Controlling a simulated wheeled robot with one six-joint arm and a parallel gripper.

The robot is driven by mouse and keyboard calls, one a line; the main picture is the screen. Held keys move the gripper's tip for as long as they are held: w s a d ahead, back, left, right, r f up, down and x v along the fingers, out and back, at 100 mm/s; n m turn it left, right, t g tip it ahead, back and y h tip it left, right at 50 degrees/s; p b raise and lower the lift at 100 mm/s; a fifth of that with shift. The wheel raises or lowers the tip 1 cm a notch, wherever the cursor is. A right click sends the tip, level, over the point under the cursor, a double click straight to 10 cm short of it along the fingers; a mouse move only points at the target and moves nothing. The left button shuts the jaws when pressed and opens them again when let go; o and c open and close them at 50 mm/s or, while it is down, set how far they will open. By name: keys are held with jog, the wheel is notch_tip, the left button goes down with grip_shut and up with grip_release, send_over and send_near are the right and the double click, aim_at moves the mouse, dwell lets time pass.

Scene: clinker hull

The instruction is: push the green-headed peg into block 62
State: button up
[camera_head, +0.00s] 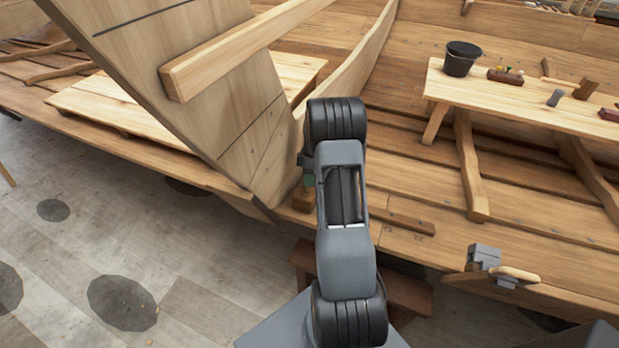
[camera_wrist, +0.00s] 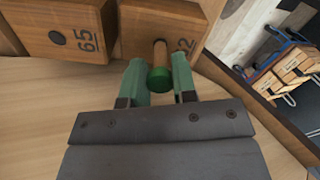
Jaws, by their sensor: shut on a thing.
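The green-headed peg (camera_wrist: 160,80) is between the green fingers of my gripper (camera_wrist: 158,77) in the wrist view. My gripper is shut on it, with the green head towards me and the brown shaft pointing at a wooden block (camera_wrist: 135,30). A "2" shows on this block; the peg covers the rest of its label. The shaft's far end meets the block's face, but I cannot tell how deep it sits. In the head view my arm hides most of the gripper, and a small wooden block (camera_head: 303,199) shows beside it.
Another block (camera_wrist: 60,28), marked 65 with a dark round hole, stands to the left in the wrist view. A sloping hull plank (camera_head: 150,80) rises left of my arm. A bench (camera_head: 520,105) with a black bucket (camera_head: 461,58) stands at the right. Grey floor is open at lower left.

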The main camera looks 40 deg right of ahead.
jog(key=shift+b+x, duration=0.65)
jog(key=shift+x, duration=0.3)
jog(key=o, duration=1)
jog(key=shift+p+v, duration=2.35)
jog(key=shift+v, duration=1.75)
